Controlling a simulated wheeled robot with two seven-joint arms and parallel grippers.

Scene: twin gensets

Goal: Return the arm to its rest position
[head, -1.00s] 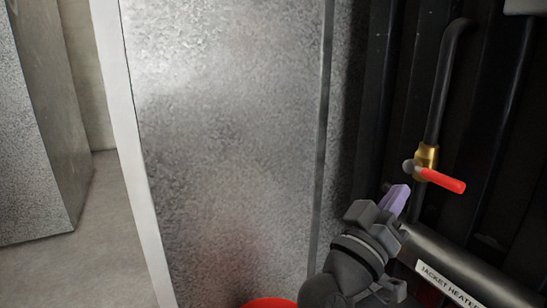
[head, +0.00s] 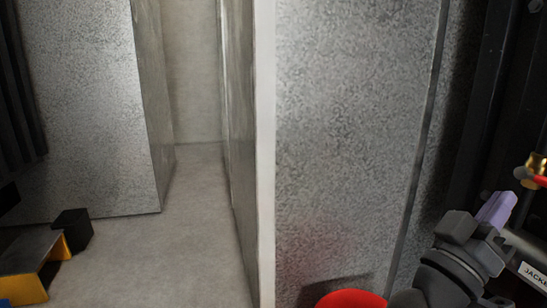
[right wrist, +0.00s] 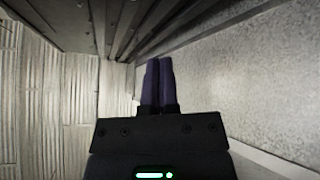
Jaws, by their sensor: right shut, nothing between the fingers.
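My right gripper (head: 496,210) is at the lower right of the head view, in front of the dark recess beside the metal panel. Its purple fingers are together with nothing between them. They also show shut and empty in the right wrist view (right wrist: 158,84). My left gripper is not in view.
A speckled metal panel (head: 350,130) stands just left of my right gripper. A brass valve with a red handle (head: 541,181) is at the right edge, close to the gripper. A red round object (head: 350,299) sits at the bottom. Bare floor (head: 190,235) lies to the left.

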